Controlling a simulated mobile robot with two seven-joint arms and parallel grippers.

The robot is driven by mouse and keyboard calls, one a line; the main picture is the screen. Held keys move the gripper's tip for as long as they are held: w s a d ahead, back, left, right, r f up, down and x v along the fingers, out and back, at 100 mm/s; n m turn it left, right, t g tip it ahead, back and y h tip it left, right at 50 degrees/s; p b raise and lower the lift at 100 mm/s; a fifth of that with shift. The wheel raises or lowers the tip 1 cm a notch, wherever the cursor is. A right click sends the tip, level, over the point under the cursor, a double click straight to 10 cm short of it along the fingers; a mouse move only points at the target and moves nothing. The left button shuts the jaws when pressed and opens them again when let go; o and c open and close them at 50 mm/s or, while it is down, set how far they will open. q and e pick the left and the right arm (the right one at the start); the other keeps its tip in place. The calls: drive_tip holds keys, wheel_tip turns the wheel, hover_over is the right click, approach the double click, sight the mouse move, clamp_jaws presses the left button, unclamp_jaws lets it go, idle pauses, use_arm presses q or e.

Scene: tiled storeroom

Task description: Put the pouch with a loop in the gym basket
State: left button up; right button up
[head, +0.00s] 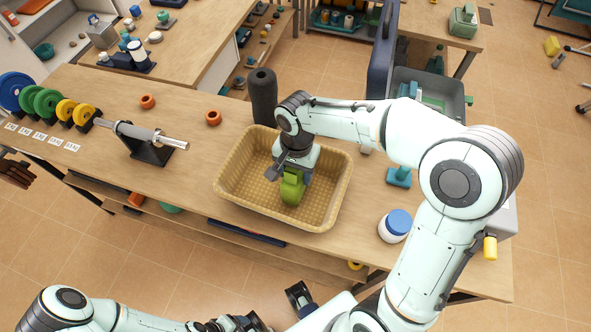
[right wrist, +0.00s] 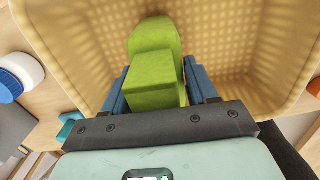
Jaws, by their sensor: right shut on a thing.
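The green pouch (head: 292,191) is between the fingers of my right gripper (head: 291,174), within the opening of the tan woven gym basket (head: 240,206). In the right wrist view, the pouch (right wrist: 153,80) sits between two blue fingers of the gripper (right wrist: 158,88), with the basket wall (right wrist: 225,35) behind it. No loop can be made out on the pouch. I cannot tell whether the pouch touches the basket floor.
A dark roller (head: 262,97) stands behind the basket. A white jar with a blue lid (head: 395,225) is on the right of the bench. A dumbbell bar on a stand (head: 148,140), orange rings (head: 213,117) and coloured weight plates (head: 45,103) are on the left.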

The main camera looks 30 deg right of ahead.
drive_tip(key=o, duration=1.1)
drive_tip(key=shift+r, duration=0.3)
wheel_tip(320, 180, up, 12)
drive_tip(key=shift+w+d+f+p, duration=0.1)
drive_tip(key=shift+d+f+p, duration=0.05)
drive_tip(key=shift+p, duration=0.9)
